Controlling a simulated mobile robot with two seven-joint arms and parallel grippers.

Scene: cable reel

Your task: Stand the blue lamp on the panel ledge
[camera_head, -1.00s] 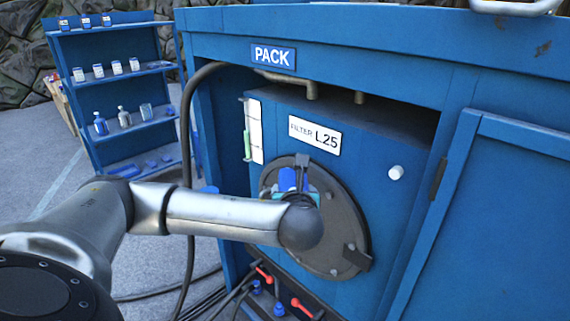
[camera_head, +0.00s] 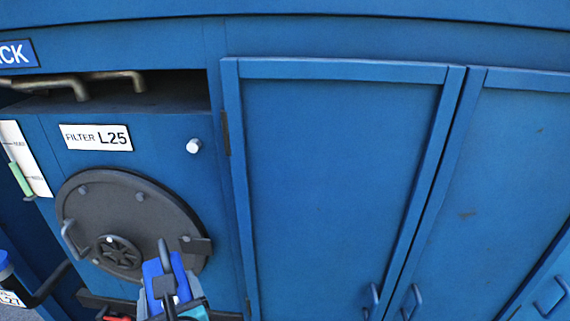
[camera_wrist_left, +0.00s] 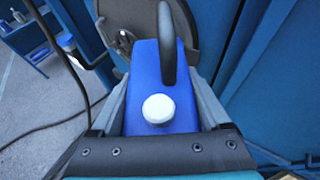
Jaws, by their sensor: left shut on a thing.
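The blue lamp (camera_head: 155,270), a blue block with a dark loop handle, is at the bottom of the head view, in front of the round filter hatch. In the left wrist view the lamp (camera_wrist_left: 155,75) shows a white round knob or lens and its dark handle. My left gripper (camera_head: 168,285) is shut on it, and the wrist view shows one grey finger of this gripper (camera_wrist_left: 160,105) on each side of the lamp. I cannot make out a panel ledge for certain. My right gripper is not in view.
The round dark hatch (camera_head: 185,215) sits below the FILTER L25 label (camera_head: 96,137). Tall closed blue doors (camera_head: 340,180) with handles fill the right side. A blue canister (camera_head: 8,275) is at the far left. The wrist view shows a black cable (camera_wrist_left: 75,75) and grey floor at left.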

